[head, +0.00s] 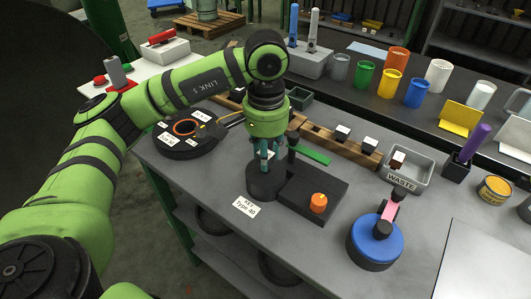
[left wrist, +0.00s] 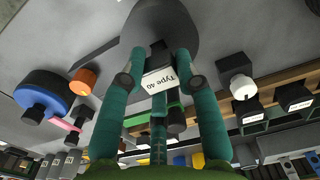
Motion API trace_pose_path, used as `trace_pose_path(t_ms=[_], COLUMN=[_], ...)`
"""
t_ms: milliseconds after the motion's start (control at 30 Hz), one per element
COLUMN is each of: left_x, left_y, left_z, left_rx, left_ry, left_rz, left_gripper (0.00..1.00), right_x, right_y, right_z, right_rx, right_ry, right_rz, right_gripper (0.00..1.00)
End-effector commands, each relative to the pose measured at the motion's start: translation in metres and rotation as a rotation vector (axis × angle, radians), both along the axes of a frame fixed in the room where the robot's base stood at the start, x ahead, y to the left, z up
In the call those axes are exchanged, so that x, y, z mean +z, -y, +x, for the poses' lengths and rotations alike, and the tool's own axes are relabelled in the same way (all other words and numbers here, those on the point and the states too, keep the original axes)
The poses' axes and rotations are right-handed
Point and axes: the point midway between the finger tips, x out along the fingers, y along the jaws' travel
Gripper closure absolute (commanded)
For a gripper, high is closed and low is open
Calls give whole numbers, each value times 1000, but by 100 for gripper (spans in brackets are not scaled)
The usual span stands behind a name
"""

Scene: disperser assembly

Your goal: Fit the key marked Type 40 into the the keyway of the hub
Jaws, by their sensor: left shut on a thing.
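My left gripper (head: 267,158) points down over the dark round hub (head: 264,184), which stands at the left end of a black base. In the left wrist view my left gripper (left wrist: 160,82) is shut on a key (left wrist: 158,79) with a white face marked Type 40. The key is between the teal fingers, right at the edge of the dark grey hub (left wrist: 163,22). I cannot tell whether it is in the keyway, which is hidden by the key and fingers. A card (head: 244,207) reading "KEY Type 40" lies in front of the hub. My right gripper is not in view.
The base carries an orange knob (head: 318,203). A wooden rack (head: 322,140) with white-topped keys is behind. A waste bin (head: 420,180) and a blue disc fixture (head: 374,250) are to the right. A round black stand (head: 180,145) is at left. The front table edge is clear.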

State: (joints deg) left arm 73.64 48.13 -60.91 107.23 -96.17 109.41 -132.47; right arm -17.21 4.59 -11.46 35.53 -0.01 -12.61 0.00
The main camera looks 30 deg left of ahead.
Motion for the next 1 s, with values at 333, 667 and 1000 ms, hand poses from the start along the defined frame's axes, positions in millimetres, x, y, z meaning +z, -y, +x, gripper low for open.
trace_pose_path(t_ms=[333, 667, 1000], left_x=[16, 20, 20], left_y=[0, 0, 0], left_z=[1, 0, 0], left_rx=[0, 0, 0], left_ry=[2, 1, 2], left_rz=[0, 0, 0], left_gripper=[100, 100, 100], right_x=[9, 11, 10], right_y=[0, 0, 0], right_z=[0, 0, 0], right_rx=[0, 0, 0], right_ry=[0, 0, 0], right_rz=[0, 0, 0], right_gripper=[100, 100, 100])
